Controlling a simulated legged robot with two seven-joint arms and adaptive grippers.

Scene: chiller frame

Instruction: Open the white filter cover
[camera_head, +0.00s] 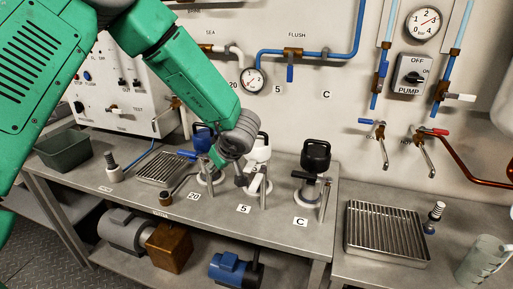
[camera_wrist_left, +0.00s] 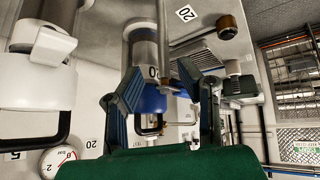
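The white filter cover (camera_head: 261,152) with its black handle sits on the middle filter, behind the label 5, partly hidden by my left arm in the head view. In the wrist view the white cover (camera_wrist_left: 35,85) is at the left, outside the fingers, its dark handle below it. My left gripper (camera_head: 228,170) is beside the white filter, between it and the blue one. In the wrist view its two fingers (camera_wrist_left: 168,105) are apart and empty, with the blue filter cover (camera_wrist_left: 150,97) showing behind the gap. My right gripper is out of view.
The black-capped filter (camera_head: 315,155) stands right of the white one. Upright metal clamp posts stand close beside the filters. A drip grate (camera_head: 385,232) and a clear jug (camera_head: 483,260) are on the right bench. A green bin (camera_head: 63,149) is at the left.

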